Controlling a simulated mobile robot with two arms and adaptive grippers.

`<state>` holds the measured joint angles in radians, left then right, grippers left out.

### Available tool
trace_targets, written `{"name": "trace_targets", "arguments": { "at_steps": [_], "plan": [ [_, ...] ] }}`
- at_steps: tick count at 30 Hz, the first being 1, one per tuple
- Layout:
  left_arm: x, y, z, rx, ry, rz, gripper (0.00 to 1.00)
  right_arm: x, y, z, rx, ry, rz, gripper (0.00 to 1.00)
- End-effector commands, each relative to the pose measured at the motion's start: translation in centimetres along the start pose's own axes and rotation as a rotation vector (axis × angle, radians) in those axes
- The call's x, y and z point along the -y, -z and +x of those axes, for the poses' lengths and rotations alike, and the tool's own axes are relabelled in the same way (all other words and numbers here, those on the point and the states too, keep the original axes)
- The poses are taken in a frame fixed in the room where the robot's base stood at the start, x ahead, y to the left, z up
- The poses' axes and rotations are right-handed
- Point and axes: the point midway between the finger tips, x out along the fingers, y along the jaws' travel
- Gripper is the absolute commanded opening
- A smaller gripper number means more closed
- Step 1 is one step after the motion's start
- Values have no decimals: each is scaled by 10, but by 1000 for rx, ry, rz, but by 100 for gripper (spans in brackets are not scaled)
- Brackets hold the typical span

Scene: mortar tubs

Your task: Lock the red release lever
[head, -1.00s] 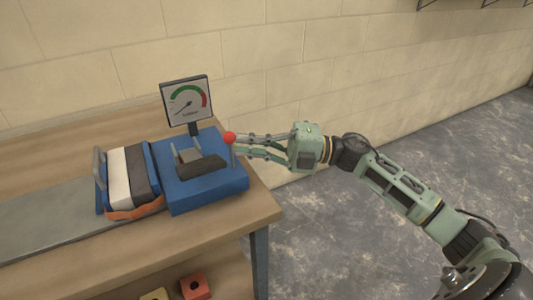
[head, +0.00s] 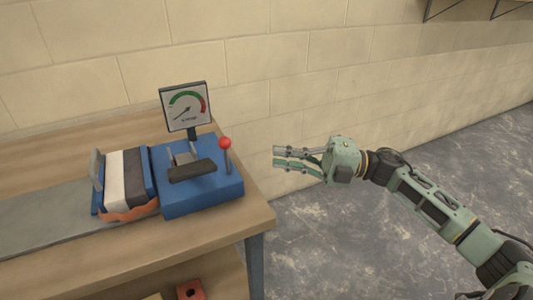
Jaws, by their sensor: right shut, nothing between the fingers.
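The red release lever (head: 225,144) is a red ball on a thin grey stem. It stands nearly upright at the right side of a blue machine block (head: 205,196) on the wooden bench. A gauge (head: 186,106) with a green and red arc stands behind the block, its needle pointing to the lower left. My right gripper (head: 275,158) is to the right of the lever, clear of it and past the bench edge. My left gripper is not in view.
A striped block with an orange strap (head: 127,180) sits left of the blue machine on a grey strip (head: 40,215). The wooden bench (head: 150,245) ends just right of the machine. A red block (head: 190,290) lies on the lower shelf. Open floor is at right.

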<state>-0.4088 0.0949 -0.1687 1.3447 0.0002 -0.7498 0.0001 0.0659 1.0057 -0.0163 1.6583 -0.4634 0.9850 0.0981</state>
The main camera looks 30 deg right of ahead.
Motion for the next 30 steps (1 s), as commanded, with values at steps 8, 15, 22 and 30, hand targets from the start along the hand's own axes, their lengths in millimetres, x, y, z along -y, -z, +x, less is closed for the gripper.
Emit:
{"name": "trace_targets", "arguments": {
  "at_steps": [8, 15, 22, 30],
  "plan": [
    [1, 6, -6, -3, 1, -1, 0, 3, 0, -42, 1, 1, 0, 0],
    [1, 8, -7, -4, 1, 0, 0, 2, 0, -50, 0, -1, -1, 0],
    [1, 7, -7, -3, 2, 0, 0, 2, 0, -49, 0, -1, -1, 0],
    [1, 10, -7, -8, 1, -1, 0, 3, 0, -48, 6, -5, 3, 0]
  ]
}}
